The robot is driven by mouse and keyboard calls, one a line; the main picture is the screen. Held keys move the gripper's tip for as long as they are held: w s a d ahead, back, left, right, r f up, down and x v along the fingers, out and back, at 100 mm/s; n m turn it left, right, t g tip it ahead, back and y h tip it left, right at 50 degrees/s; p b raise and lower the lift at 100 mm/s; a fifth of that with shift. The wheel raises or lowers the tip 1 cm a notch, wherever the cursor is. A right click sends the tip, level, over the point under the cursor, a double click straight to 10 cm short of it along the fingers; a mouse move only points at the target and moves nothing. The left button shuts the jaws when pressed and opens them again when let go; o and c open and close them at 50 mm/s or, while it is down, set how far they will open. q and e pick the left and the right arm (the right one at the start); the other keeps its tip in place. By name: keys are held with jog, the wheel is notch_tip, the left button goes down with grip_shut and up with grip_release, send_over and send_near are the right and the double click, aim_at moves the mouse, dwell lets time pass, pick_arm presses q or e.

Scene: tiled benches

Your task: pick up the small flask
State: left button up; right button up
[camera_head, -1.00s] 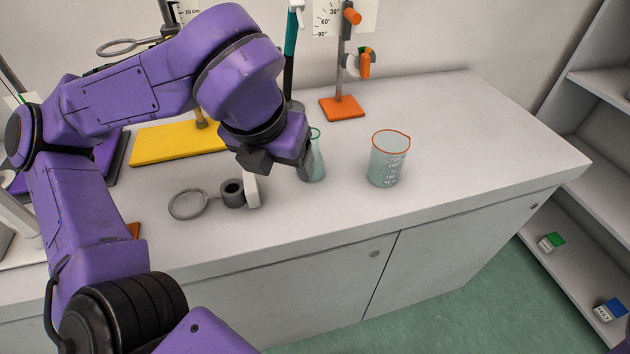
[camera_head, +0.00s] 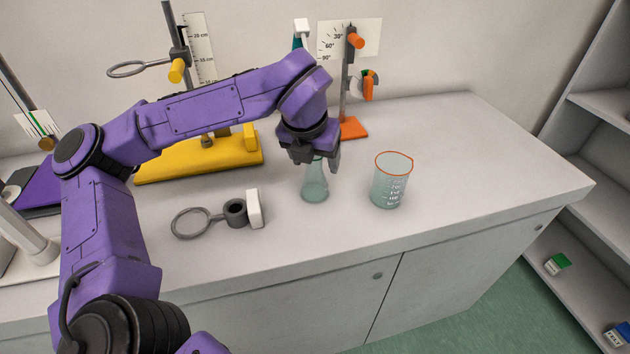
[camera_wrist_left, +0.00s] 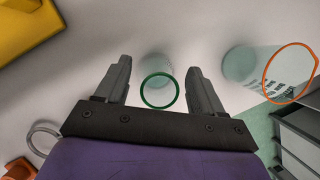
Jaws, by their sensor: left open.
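The small flask (camera_head: 315,188) is clear glass and stands upright on the bench, left of a beaker. My left gripper (camera_head: 322,162) is at the flask's neck from above and hides its top in the head view. In the left wrist view the green rim of the flask (camera_wrist_left: 159,104) lies between the two open fingers of the gripper (camera_wrist_left: 158,85), with space showing on both sides. My right gripper is not in view.
A beaker with an orange rim (camera_head: 390,182) stands close to the right of the flask. A ring clamp (camera_head: 190,223) lies to the left. A yellow stand base (camera_head: 170,168) and an orange stand base (camera_head: 353,128) are behind. The bench is clear at the right.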

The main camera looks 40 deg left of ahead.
pick_arm(q)
jog(key=shift+w+f, duration=0.1)
jog(key=shift+f, duration=0.15)
grip_shut()
jog(key=shift+r, duration=0.1)
